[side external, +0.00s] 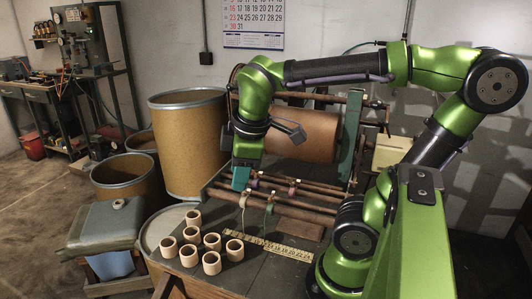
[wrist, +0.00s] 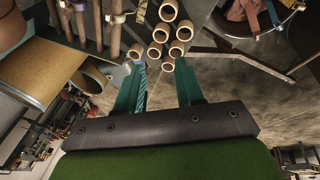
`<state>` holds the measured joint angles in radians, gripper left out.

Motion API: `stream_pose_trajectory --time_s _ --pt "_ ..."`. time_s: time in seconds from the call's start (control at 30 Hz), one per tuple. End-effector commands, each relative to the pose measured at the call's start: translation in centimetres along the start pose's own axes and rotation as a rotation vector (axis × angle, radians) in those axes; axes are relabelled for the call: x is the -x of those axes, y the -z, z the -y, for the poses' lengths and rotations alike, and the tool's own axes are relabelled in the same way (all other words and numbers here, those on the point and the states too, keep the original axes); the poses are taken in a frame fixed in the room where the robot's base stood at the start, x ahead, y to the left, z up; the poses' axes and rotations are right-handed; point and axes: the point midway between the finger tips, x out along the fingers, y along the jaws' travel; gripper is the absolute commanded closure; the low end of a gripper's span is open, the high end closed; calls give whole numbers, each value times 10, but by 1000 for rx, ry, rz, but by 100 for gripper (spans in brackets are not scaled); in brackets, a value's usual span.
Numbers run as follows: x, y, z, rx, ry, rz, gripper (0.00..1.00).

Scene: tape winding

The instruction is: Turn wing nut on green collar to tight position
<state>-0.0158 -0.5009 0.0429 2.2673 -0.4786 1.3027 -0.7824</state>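My gripper (side external: 240,178) points down at the left end of the rod rack (side external: 305,188). In the wrist view its two teal fingers (wrist: 160,66) stand apart with nothing clearly held between them. A small green piece (side external: 269,208) sits on the front rods, right of my gripper; it may be the green collar, but it is too small to be sure. I cannot make out its wing nut or how it is turned. A purple collar (side external: 254,183) and a pinkish collar (side external: 292,190) sit on the rods nearby. Rods and collars also show at the wrist view's upper left.
Several tan cardboard cores (side external: 212,241) stand on the bench's front left. A yellow ruler (side external: 268,246) lies beside them. A large brown roll (side external: 308,135) is behind the rods. A tall drum (side external: 190,145) stands at the left. A green upright (side external: 351,138) rises at the right.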

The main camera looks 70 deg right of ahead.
Motion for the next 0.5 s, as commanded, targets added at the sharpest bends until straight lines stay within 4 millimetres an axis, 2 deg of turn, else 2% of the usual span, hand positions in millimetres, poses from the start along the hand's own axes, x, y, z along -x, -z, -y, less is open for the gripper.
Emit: stream_pose_trajectory --time_s 0.1,0.3,0.5 --pt "8 -8 -15 339 -23 140 63" --pt "27 -24 -34 811 14 332 63" --pt "37 -35 -37 1050 81 402 63"
